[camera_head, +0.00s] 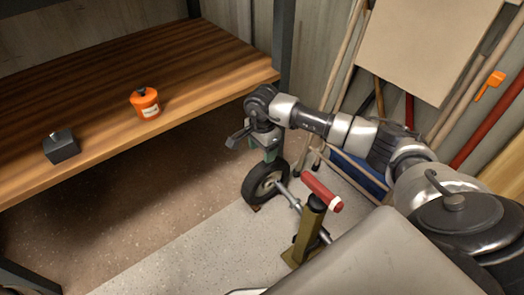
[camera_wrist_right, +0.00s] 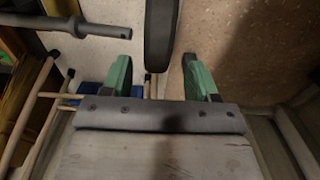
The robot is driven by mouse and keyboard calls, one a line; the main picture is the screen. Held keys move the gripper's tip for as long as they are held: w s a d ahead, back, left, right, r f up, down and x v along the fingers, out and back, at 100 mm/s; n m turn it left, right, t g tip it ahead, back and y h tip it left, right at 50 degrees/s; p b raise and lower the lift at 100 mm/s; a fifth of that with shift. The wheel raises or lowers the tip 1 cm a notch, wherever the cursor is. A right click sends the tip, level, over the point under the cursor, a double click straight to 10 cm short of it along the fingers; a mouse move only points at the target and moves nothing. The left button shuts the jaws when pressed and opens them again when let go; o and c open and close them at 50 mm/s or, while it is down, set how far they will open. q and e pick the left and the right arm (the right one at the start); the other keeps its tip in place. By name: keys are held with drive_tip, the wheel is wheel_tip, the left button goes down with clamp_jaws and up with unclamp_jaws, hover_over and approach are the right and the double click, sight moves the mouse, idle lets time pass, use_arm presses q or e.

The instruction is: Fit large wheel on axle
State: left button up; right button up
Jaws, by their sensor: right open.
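The large wheel (camera_head: 262,183), with a black tyre and pale hub, stands upright near the floor beside the workbench. The axle (camera_head: 290,197) is a grey metal rod on an olive stand (camera_head: 305,232), pointing towards the wheel. In the right wrist view the wheel (camera_wrist_right: 160,30) is edge-on, and the tip of the axle (camera_wrist_right: 95,29) lies left of it with a small gap. My right gripper (camera_head: 270,158) is above the wheel, pointing down. Its green fingers (camera_wrist_right: 157,72) are open, one on each side of the wheel's near rim, with visible gaps. My left gripper is out of view.
A wooden workbench (camera_head: 190,60) at left holds an orange container (camera_head: 145,102) and a dark grey block (camera_head: 61,146). Long-handled tools lean on the wall at right. Floor left of the wheel is clear.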

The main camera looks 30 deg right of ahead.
sight(263, 166)
wheel_tip(263, 166, down, 11)
drive_tip(key=b, duration=0.7)
drive_tip(key=shift+r, duration=0.2)
drive_tip(key=shift+r, duration=0.1)
drive_tip(key=c, duration=1)
drive_tip(key=shift+r+p, duration=1.25)
drive_tip(key=shift+r, duration=0.25)
drive_tip(key=shift+c, duration=0.2)
drive_tip(key=shift+s+d+r+t+p, duration=0.1)
drive_tip(key=shift+s+r+t+p, duration=0.8)
drive_tip(key=shift+s+r+p, duration=0.4)
